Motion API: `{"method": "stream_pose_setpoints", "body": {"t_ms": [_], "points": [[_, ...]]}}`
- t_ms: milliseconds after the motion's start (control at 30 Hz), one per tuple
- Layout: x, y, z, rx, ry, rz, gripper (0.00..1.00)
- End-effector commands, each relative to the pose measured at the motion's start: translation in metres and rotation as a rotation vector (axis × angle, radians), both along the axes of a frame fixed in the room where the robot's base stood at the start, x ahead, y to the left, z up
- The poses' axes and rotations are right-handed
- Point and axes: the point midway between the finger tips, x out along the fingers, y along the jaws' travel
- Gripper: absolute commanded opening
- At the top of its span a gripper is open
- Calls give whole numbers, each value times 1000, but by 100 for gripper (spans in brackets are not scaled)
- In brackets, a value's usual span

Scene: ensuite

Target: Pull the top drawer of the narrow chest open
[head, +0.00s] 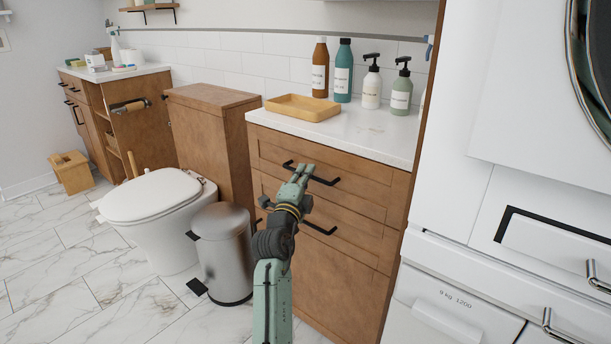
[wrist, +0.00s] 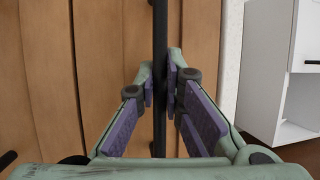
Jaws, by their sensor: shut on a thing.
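The narrow chest (head: 345,225) is brown wood with a white top and stands between the toilet and the white machine. Its top drawer (head: 355,185) has a black bar handle (head: 325,181) and looks flush with the front in the head view. My green gripper (head: 303,170) is at the middle of this handle and hides part of it. In the wrist view the black handle (wrist: 160,30) runs between my gripper's purple-padded fingers (wrist: 160,88), which are closed on it. The wooden drawer front (wrist: 110,60) lies behind the fingers.
A tray (head: 302,104), a brown bottle (head: 320,68), a teal bottle (head: 343,72) and pump bottles (head: 372,85) stand on the chest top. A metal bin (head: 224,255) stands at the chest's left front. The white machine (head: 460,240) is close on the right.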

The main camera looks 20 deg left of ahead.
Motion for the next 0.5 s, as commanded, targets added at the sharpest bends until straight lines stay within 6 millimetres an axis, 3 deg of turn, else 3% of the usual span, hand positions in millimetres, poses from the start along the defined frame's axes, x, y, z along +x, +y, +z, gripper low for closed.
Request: {"method": "stream_pose_setpoints", "body": {"t_ms": [267,500], "points": [[-28,11,-7,0,-3,2,0],[-85,31,-10,1,-5,5,0]]}}
